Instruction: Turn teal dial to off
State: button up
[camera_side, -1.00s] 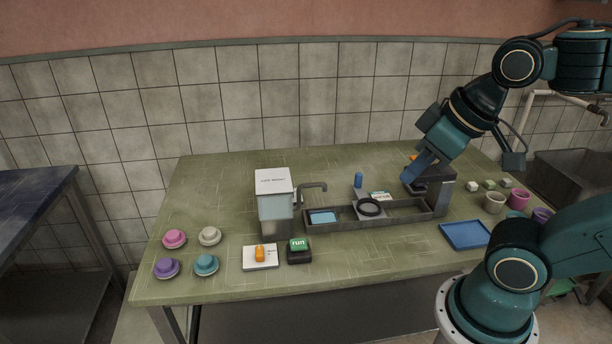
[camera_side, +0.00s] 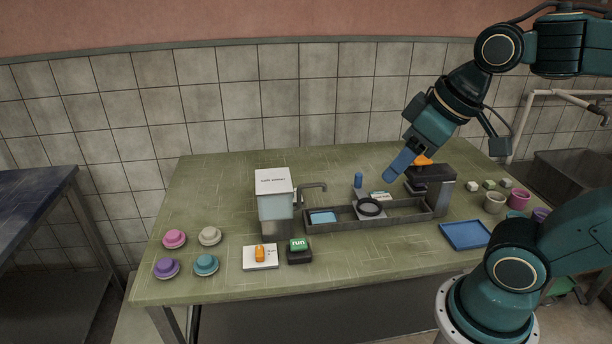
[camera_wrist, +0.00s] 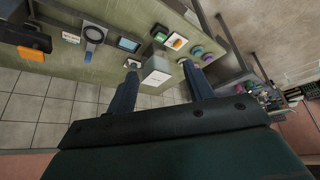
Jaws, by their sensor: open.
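The teal dial (camera_side: 205,264) is a round knob on a wider base at the front left of the green table. It stands beside a purple dial (camera_side: 166,268), a pink dial (camera_side: 174,238) and a cream dial (camera_side: 210,235). Its setting cannot be read at this size. My gripper (camera_side: 390,176) is in the air above the right part of the table, far to the right of the teal dial. In the wrist view my gripper (camera_wrist: 159,66) has its two fingers wide apart with nothing held between them.
A dispenser with a white lid (camera_side: 273,182) and spout stands mid-table. A grey trough (camera_side: 330,226) runs right to a dark press (camera_side: 440,186). An orange switch plate (camera_side: 250,263) and green run button (camera_side: 298,244) are in front. A blue tray (camera_side: 466,235) lies right.

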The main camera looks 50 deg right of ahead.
jog(key=w+d+n+g+y, duration=0.1)
jog(key=w+d+n, duration=0.15)
jog(key=w, duration=0.85)
jog(key=w+d+n+g, duration=0.15)
jog(key=w+d, duration=0.25)
jog(key=w, duration=0.6)
jog(key=w+d+f+n+y, duration=0.2)
jog(key=w+d+f+n, duration=0.3)
jog(key=w+d+f, duration=0.8)
notch_tip(320, 180, down, 4)
jog(key=shift+w+d+f, duration=0.15)
jog(key=shift+w+d, duration=0.2)
jog(key=shift+d, duration=0.9)
jog(key=shift+f+y, duration=0.1)
jog(key=shift+y, duration=0.2)
jog(key=shift+x, duration=6.8)
